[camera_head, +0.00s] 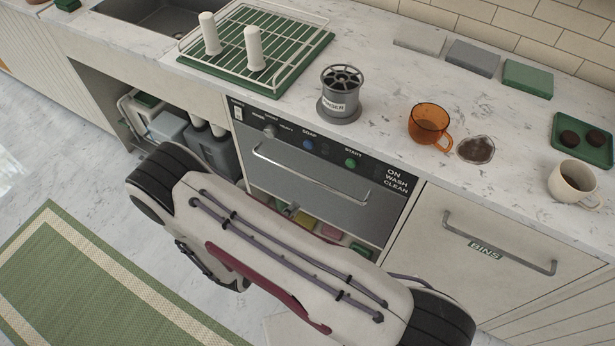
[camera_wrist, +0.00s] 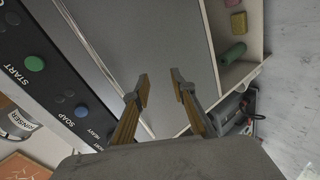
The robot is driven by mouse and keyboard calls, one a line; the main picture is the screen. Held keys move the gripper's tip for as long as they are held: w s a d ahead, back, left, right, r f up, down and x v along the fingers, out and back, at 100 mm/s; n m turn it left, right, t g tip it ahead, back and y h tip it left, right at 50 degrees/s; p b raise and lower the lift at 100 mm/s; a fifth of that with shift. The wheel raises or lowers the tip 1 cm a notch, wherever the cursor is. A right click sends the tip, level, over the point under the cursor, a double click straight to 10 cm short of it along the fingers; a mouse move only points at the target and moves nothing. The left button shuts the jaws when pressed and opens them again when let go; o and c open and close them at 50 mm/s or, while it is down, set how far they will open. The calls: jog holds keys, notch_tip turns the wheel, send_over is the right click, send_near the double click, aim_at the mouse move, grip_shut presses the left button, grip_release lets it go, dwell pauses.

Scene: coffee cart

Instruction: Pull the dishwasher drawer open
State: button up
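The dishwasher drawer (camera_head: 305,192) is a grey front with a long metal handle (camera_head: 312,174) under a dark control panel (camera_head: 330,152). It looks shut. In the wrist view the grey drawer front (camera_wrist: 165,35) fills the middle, and the handle (camera_wrist: 88,44) runs as a pale bar along its left side. My gripper (camera_wrist: 160,88) is open, with nothing seen between its two fingers. It is in front of the drawer front, with one finger nearer the handle; contact cannot be told. In the head view my arm hides the gripper and part of the cabinet below.
A rinser (camera_head: 341,95), an orange cup (camera_head: 429,125) and a cream cup (camera_head: 573,183) stand on the counter above. A green rack (camera_head: 283,74) is at the back left. The bins front (camera_head: 482,268) is to the right. An open shelf with sponges (camera_head: 306,221) lies below.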

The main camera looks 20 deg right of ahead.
aim_at(307, 179)
notch_tip(307, 179, up, 7)
jog(key=w+d+n+t+h, duration=0.1)
jog(key=d+n+t+h, duration=0.1)
jog(key=shift+w+h, duration=0.3)
jog(key=shift+w+d, duration=0.1)
jog(key=shift+x, duration=3.75)
grip_shut()
